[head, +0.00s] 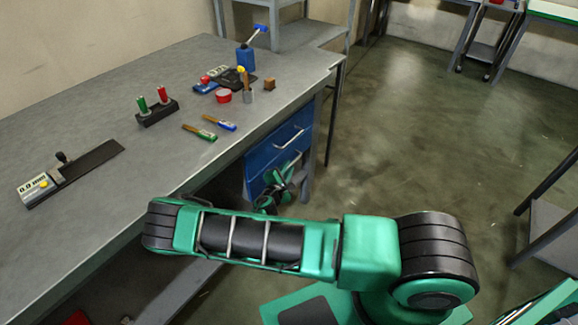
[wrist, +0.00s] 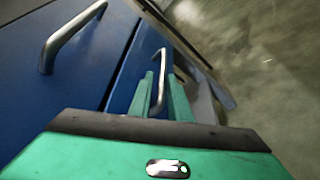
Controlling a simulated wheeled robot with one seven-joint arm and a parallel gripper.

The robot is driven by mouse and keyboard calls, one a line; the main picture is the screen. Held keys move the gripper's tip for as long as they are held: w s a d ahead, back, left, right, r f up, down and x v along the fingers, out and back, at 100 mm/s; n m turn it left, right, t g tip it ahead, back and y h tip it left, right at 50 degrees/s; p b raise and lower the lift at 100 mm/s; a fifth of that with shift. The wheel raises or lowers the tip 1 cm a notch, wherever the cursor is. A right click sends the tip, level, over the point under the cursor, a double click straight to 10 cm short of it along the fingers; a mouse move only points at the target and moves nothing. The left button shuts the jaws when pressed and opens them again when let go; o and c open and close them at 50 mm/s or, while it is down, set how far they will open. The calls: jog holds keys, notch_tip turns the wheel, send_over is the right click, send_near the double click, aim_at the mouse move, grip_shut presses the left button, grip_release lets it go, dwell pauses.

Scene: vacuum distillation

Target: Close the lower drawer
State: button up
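The blue drawer unit (head: 262,160) is under the right end of the workbench. Its upper drawer has a metal bar handle (head: 290,140); this handle also shows in the wrist view (wrist: 72,36). The lower drawer (wrist: 134,72) has a metal handle (wrist: 163,62) in the wrist view; in the head view my gripper (head: 277,188) largely hides that drawer. How far it stands out is hard to tell. In the wrist view my gripper (wrist: 162,92) has its two green fingers apart, one on each side of the lower handle, with small gaps visible.
A bench leg (head: 307,180) stands just right of the drawers. Open floor (head: 430,130) lies to the right. Another table leg (head: 545,180) stands at the right edge.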

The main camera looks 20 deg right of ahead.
jog(key=v, duration=0.7)
jog(key=shift+d+f, duration=0.1)
jog(key=s+d+r+m+g+y, duration=0.1)
jog(key=s+d+r+m+g, duration=0.65)
jog(key=r, duration=0.25)
jog(key=s+d+r+m+g+y, duration=0.1)
jog(key=s+d+r+m+g, duration=0.5)
jog(key=s+d+r+m, duration=0.3)
jog(key=s+a+r+m+t+y, duration=0.1)
jog(key=s+r+m+y, duration=0.5)
jog(key=s+r, duration=1.3)
jog(key=shift+s+a+r+y, duration=0.2)
jog(key=shift+s+a+y, duration=0.55)
jog(key=shift+s, duration=1.25)
jog(key=shift+d+m+t, duration=0.15)
jog(key=shift+m+t, duration=0.1)
